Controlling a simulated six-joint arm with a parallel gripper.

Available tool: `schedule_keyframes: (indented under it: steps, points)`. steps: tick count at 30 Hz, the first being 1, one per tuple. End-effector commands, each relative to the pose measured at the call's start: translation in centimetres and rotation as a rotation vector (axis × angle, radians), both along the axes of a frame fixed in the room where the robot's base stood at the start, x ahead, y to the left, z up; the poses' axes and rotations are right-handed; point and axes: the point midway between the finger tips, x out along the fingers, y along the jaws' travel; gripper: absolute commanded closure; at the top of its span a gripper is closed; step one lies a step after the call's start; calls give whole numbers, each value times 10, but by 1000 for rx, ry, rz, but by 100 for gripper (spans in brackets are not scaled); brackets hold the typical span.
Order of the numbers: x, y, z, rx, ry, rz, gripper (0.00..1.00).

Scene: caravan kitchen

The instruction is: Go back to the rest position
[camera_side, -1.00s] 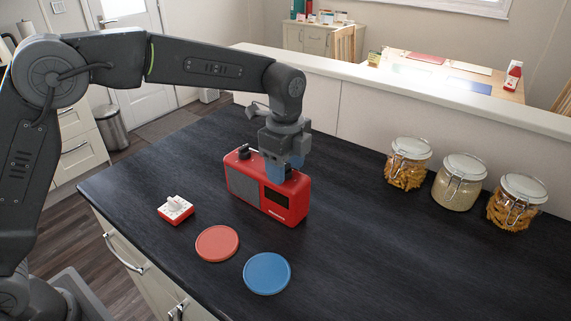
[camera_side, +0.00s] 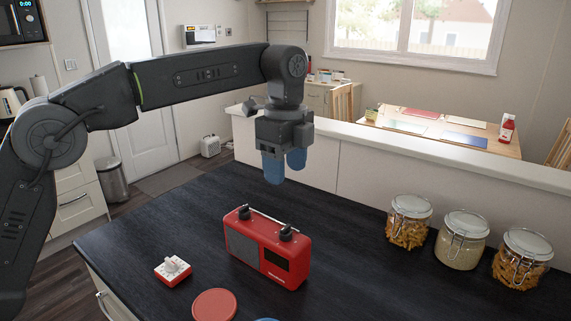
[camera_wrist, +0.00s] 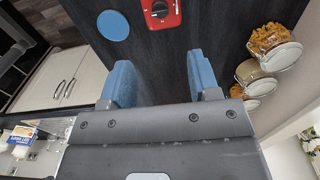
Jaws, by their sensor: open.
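My gripper (camera_side: 285,170) hangs in the air above the worktop, fingers down and empty. Its two blue fingers stand apart in the wrist view (camera_wrist: 160,80), with bare dark worktop between them. The red radio (camera_side: 268,252) stands upright below my gripper, clear of the fingers. It has dark knobs and a thin silver handle bar on top.
On the dark worktop (camera_side: 355,275) are a red-and-white timer (camera_side: 173,270), a red disc (camera_side: 214,305) and a blue disc (camera_wrist: 113,25). Glass jars (camera_side: 462,239) stand along the low wall (camera_side: 365,185). The wrist view shows a red object with a black dial (camera_wrist: 161,12).

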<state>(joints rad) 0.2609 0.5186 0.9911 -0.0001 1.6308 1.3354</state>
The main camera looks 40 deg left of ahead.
Motion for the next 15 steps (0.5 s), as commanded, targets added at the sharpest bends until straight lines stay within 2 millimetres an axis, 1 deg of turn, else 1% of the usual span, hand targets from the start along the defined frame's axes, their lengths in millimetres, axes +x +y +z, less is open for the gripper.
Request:
schedule_keyframes:
  steps: [11, 14, 15]
  points:
    - [-2, 2, 3, -1, -4, 13, 44]
    - [-11, 11, 10, -8, -26, 82, 44]
    - [-18, 16, 15, -12, -39, 129, 44]
